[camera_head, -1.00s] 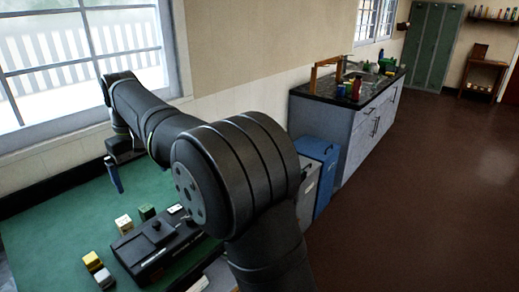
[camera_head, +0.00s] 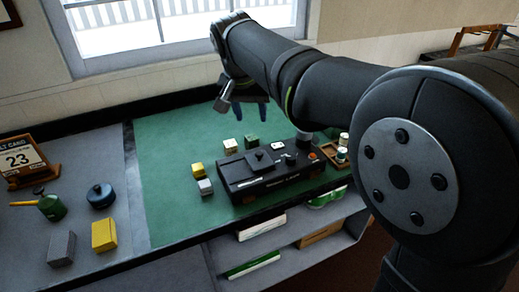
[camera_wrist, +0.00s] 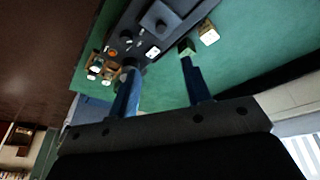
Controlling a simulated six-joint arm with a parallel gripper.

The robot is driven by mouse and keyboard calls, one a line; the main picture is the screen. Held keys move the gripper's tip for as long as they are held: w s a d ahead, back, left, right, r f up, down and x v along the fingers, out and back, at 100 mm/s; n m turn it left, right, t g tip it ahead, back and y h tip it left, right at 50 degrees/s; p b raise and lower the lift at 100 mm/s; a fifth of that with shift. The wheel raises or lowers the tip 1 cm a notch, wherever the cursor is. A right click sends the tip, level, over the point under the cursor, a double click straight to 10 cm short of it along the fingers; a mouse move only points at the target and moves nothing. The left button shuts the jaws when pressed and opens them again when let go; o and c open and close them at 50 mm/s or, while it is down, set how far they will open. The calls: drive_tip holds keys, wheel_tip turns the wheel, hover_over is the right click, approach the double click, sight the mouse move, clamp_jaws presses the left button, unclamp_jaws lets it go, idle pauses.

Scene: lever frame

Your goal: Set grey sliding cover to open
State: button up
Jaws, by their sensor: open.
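A dark box (camera_head: 285,181) stands on the green mat. A dark grey square plate with a raised knob (camera_head: 259,160) lies on its top, left of centre, and looks like the sliding cover; the plate also shows in the wrist view (camera_wrist: 161,19). I cannot tell its slide position. My gripper (camera_head: 245,109) is above the mat, behind the box and apart from it. In the wrist view its two blue fingers (camera_wrist: 158,58) are spread with nothing between them.
A white-topped block (camera_head: 230,146), a green block (camera_head: 252,142), a yellow block (camera_head: 197,169) and a grey block (camera_head: 206,187) stand beside the box. A wooden tray (camera_head: 334,153) is at its right. The mat's left part is clear.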

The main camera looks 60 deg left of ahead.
drive_tip(key=s+d+m, duration=0.1)
drive_tip(key=m, duration=0.1)
drive_tip(key=y, duration=0.1)
approach(259, 153)
drive_tip(key=shift+t, duration=0.3)
drive_tip(key=x, duration=0.8)
drive_tip(key=shift+s+f, duration=0.1)
drive_tip(key=shift+s, duration=0.15)
drive_tip(key=shift+c, duration=0.5)
